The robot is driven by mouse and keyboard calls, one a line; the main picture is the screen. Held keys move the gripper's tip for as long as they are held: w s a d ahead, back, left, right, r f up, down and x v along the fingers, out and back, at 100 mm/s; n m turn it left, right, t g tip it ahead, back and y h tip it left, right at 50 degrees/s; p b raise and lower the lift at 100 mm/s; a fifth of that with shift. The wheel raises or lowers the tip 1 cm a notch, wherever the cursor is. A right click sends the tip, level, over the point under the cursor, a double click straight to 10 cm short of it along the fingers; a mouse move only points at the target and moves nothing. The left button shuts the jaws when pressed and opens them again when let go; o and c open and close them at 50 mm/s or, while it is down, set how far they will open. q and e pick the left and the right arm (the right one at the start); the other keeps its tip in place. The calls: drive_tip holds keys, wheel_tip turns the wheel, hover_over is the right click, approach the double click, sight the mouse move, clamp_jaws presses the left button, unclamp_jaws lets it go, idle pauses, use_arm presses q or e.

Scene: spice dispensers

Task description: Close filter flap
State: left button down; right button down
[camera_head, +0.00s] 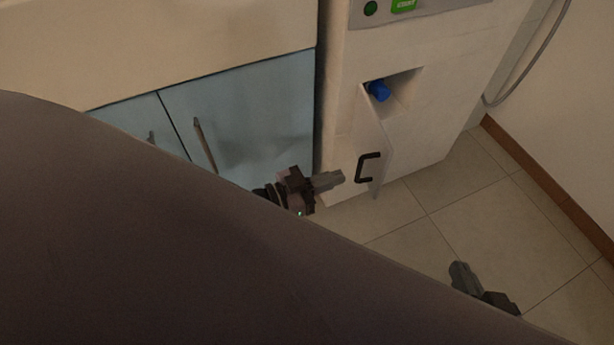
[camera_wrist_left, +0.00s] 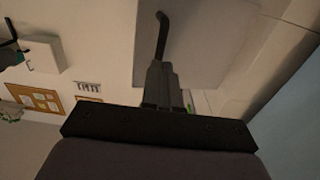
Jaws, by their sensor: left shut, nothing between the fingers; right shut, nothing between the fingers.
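The filter flap (camera_head: 371,135) is a pale panel on the front of the white machine, standing open at an angle. It has a black bar handle (camera_head: 360,168). Beside it a recess (camera_head: 404,88) with a blue knob (camera_head: 379,91) is exposed. My left gripper (camera_head: 340,177) is shut and empty, just left of the handle. In the left wrist view, the left gripper's fingertips (camera_wrist_left: 160,66) appear close to the handle (camera_wrist_left: 162,32) in front of the flap panel (camera_wrist_left: 205,40); contact cannot be told. My right gripper (camera_head: 456,268) is shut and empty over the floor at lower right.
Blue cabinet doors (camera_head: 245,115) with bar handles are left of the machine. A green button (camera_head: 371,8) and label sit at the machine's top. A grey cable (camera_head: 530,60) hangs at right. The tiled floor (camera_head: 480,210) is clear. My own dark body hides the lower left.

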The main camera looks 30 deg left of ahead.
use_arm(q)
drive_tip(key=shift+x, duration=1.4)
drive_tip(key=shift+d, duration=0.1)
